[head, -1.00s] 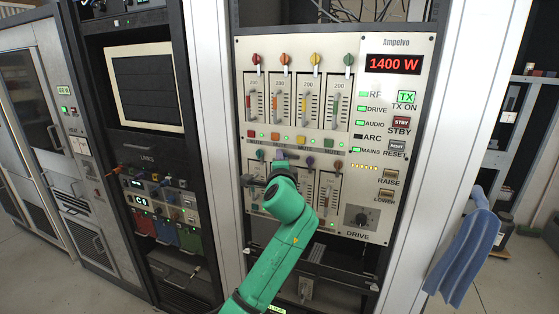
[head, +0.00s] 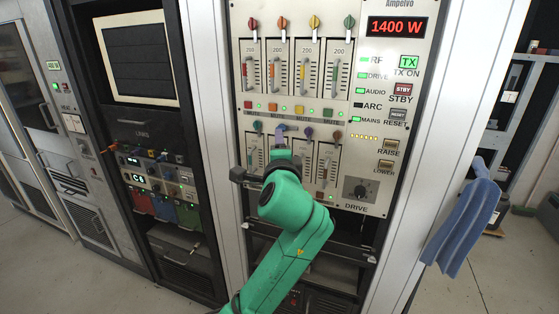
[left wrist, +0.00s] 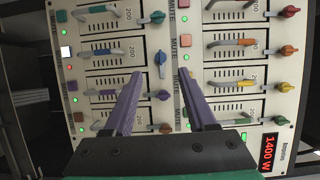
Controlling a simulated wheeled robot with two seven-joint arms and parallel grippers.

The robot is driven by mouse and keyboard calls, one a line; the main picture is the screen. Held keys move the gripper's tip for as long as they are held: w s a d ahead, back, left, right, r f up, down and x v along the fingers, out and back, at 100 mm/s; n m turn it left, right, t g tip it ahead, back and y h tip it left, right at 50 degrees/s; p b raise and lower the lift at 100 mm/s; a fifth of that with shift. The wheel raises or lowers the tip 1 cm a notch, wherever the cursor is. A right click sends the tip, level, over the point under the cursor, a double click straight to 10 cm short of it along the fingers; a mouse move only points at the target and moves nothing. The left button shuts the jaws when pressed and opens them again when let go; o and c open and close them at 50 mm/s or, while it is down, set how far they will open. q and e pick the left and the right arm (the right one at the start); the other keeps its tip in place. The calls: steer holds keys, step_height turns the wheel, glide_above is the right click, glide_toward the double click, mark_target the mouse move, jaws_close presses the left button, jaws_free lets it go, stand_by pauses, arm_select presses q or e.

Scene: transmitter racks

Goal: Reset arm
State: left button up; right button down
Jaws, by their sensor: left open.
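The transmitter panel (head: 350,150) faces me, with an upper row of fader modules under coloured knobs and a lower row below the mute buttons. Its red display (head: 397,26) reads 1400 W, and it shows in the left wrist view too (left wrist: 267,150). My left gripper (head: 281,135) is in front of the lower row, with its green wrist hiding parts of those modules. My right gripper is out of view.
A dark rack (head: 140,150) with a blank screen (head: 137,65) stands to the left. A blue cloth (head: 462,218) hangs beside the right frame post (head: 440,120). The TX ON button (head: 409,62) glows green. Open floor (head: 500,270) lies at the lower right.

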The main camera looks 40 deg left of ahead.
arm_select(q)
steer(key=v, duration=0.3)
steer(key=shift+s+d, duration=0.25)
steer(key=shift+s, duration=0.05)
